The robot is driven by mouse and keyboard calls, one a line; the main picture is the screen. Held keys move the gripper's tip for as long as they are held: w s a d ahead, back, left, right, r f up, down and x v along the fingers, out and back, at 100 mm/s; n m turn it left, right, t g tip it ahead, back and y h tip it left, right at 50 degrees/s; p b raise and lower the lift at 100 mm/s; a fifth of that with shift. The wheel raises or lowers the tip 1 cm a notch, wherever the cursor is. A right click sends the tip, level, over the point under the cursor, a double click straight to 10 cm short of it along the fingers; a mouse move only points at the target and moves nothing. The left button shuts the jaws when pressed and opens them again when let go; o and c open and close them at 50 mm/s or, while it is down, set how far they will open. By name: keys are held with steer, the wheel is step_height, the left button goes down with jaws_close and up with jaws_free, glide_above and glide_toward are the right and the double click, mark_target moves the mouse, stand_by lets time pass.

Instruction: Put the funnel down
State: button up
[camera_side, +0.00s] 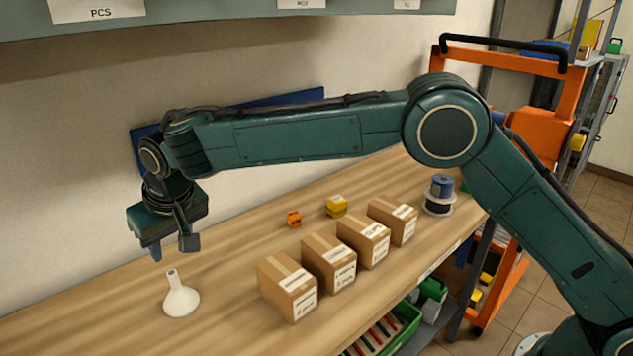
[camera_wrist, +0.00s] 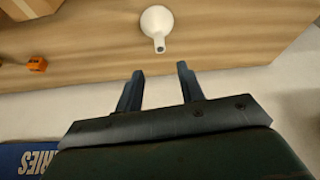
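The white funnel (camera_side: 181,297) stands on the wooden bench, wide mouth down and spout up, in the side view. It also shows in the wrist view (camera_wrist: 156,22), beyond the fingertips. My gripper (camera_side: 172,250) is above the bench, a little above and behind the funnel. In the wrist view my gripper (camera_wrist: 160,72) has its two fingers apart with nothing between them. The fingers do not touch the funnel.
Several cardboard boxes (camera_side: 287,287) stand in a row along the front of the wooden bench (camera_side: 110,310). An orange block (camera_side: 294,218) and a yellow block (camera_side: 337,206) lie behind them. Spools (camera_side: 440,195) stand at the right end. Bench around the funnel is clear.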

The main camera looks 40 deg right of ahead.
steer(key=shift+s+r, duration=0.15)
steer(key=shift+r, duration=0.25)
stand_by(0.3)
steer(key=s+d+r, duration=0.4)
steer(key=d+r, duration=0.1)
steer(key=d, duration=0.3)
steer(key=s+d+r+m, duration=0.1)
steer(key=s+d+r, duration=0.3)
steer(key=d, duration=0.4)
steer(key=s+d+r, duration=0.5)
steer(key=d, duration=0.2)
steer(key=s+d+f, duration=0.1)
steer(key=s+d, duration=0.3)
steer(key=s, duration=0.4)
steer(key=s+d+f, duration=0.2)
steer(key=s+d, duration=0.2)
steer(key=s, duration=0.4)
steer(key=s+d+f+t, duration=0.1)
steer(key=s+d, duration=0.3)
steer(key=s, duration=0.4)
steer(key=shift+d+f+m+h, duration=0.15)
steer(key=shift+f+m+h, duration=0.2)
steer(key=shift+f, duration=0.3)
